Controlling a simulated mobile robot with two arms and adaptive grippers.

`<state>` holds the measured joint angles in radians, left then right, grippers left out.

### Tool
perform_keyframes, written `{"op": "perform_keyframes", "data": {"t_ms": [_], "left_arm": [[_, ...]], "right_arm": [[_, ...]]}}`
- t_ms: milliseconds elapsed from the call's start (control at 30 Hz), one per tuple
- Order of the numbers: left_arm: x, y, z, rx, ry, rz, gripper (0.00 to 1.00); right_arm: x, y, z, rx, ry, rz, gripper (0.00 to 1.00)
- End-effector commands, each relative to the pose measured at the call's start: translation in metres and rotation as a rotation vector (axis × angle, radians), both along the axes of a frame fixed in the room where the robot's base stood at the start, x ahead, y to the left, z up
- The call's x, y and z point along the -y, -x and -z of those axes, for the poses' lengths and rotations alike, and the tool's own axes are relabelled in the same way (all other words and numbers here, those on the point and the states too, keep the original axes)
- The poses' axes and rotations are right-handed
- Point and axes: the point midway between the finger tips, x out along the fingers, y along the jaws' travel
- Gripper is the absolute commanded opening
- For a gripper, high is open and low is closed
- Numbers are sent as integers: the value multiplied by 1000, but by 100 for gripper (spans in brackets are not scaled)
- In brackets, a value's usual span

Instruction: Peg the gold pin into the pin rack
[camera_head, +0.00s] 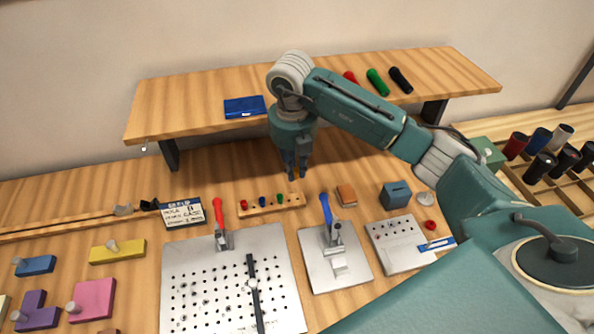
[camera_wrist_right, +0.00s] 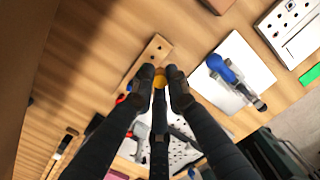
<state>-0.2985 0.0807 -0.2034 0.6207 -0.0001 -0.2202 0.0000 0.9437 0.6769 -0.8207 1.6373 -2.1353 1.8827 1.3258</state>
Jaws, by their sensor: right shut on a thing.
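The pin rack (camera_head: 271,206) is a small wooden strip lying on the bench, with red, blue and green pins standing in it. Its right end shows bare holes. The rack also shows in the right wrist view (camera_wrist_right: 153,52), partly hidden by my fingers. My right gripper (camera_head: 293,174) points down over the right end of the rack. In the wrist view its fingertips (camera_wrist_right: 160,84) are shut on the gold pin, whose yellow-gold top (camera_wrist_right: 160,80) shows between them. Whether the pin's lower end touches the rack is hidden. My left gripper is not in view.
A perforated plate with a red-handled clamp (camera_head: 219,212) and a plate with a blue-handled clamp (camera_head: 327,212) stand in front of the rack. A raised wooden shelf (camera_head: 190,104) is behind my right gripper. A brown block (camera_head: 346,195) lies right of the rack.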

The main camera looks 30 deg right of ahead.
Motion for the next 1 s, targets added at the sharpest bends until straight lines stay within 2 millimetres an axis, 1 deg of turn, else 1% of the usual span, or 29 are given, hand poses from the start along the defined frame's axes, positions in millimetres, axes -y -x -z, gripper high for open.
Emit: {"op": "perform_keyframes", "data": {"t_ms": [33,100,200,300,567,1000], "left_arm": [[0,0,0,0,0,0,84],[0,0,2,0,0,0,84],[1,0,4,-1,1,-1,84],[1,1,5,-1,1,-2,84],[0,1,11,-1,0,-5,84],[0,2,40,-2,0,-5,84]], "right_arm": [[2,-3,4,-3,-1,77,0],[5,-5,12,-6,-2,175,0],[8,-8,24,-8,-2,274,0],[9,-10,32,-8,-4,330,0],[10,-10,42,-6,-4,349,0],[10,-10,82,-6,-4,347,0]]}}
